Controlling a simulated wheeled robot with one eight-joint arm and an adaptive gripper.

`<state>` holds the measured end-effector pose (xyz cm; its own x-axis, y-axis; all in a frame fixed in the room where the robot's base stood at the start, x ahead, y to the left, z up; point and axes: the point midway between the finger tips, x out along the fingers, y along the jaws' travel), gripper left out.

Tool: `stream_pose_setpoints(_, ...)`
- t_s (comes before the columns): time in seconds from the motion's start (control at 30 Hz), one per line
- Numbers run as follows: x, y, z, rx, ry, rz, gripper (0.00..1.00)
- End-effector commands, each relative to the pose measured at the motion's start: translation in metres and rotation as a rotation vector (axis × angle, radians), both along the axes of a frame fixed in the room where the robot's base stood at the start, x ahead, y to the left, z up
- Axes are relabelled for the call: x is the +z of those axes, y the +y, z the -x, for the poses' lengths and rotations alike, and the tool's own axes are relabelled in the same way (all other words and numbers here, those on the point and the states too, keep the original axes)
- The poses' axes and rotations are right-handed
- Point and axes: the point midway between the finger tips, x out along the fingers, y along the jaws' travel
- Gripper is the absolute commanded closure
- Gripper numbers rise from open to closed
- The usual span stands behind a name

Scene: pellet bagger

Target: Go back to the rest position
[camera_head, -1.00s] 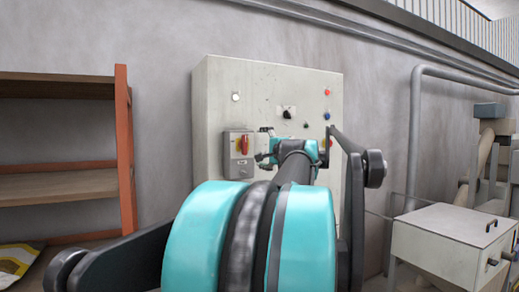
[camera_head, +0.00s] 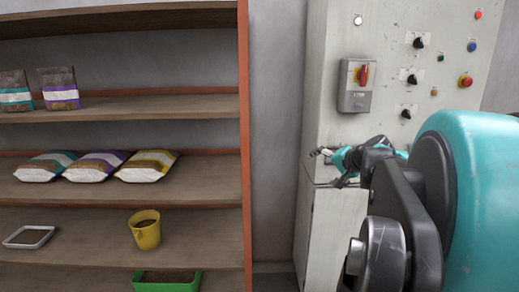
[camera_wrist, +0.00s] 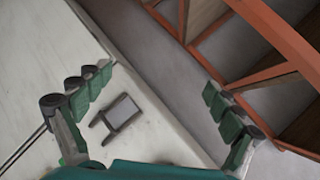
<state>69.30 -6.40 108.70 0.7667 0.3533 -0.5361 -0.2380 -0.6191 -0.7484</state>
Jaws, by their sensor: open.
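My gripper (camera_head: 326,154) is in front of the pale control cabinet (camera_head: 330,95), below the grey switch box (camera_head: 355,101) with its red rotary handle (camera_head: 363,76). In the wrist view my gripper (camera_wrist: 157,80) has its two green-padded fingers spread wide, with nothing between them. My arm hides the cabinet's lower right.
A wooden shelf rack (camera_head: 244,150) with orange posts stands at the left. It holds several bags, a yellow pot (camera_head: 145,234), a white tray (camera_head: 28,237) and a green planter (camera_head: 167,284). Bare wall (camera_head: 273,130) lies between rack and cabinet.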

Motion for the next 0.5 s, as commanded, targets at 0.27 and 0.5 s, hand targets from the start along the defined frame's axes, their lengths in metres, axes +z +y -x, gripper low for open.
stream_pose_setpoints(0.27, -0.159, 0.046, 0.101, 0.276, 0.222, 0.397, 0.07)
stream_pose_setpoints(0.5, -0.241, 0.034, 0.182, 0.424, 0.360, 0.698, 0.07)
